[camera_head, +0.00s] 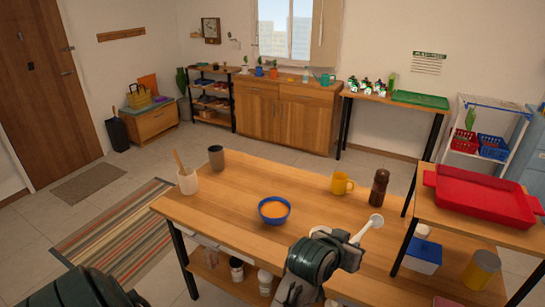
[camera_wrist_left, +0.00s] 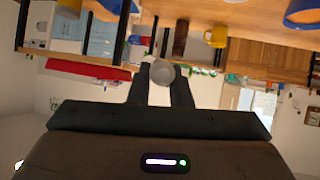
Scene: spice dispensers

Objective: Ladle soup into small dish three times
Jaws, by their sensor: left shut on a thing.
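A blue bowl (camera_head: 274,210) with orange soup stands on the wooden table; its edge also shows upside down in the left wrist view (camera_wrist_left: 302,12). My left gripper (camera_head: 345,248) is over the table's front, right of the bowl. It is shut on what looks like the white ladle (camera_head: 376,221), whose round end points up and right near the brown bottle. In the left wrist view a pale round end (camera_wrist_left: 162,72) sits between the fingertips. A white piece (camera_head: 320,231) beside the gripper is partly hidden; I cannot tell whether it is the small dish. My right gripper is not in view.
A yellow mug (camera_head: 341,183) and a brown bottle (camera_head: 379,188) stand behind the gripper. A red tray (camera_head: 480,200) lies on a raised shelf at right. The table between bowl and mug is clear.

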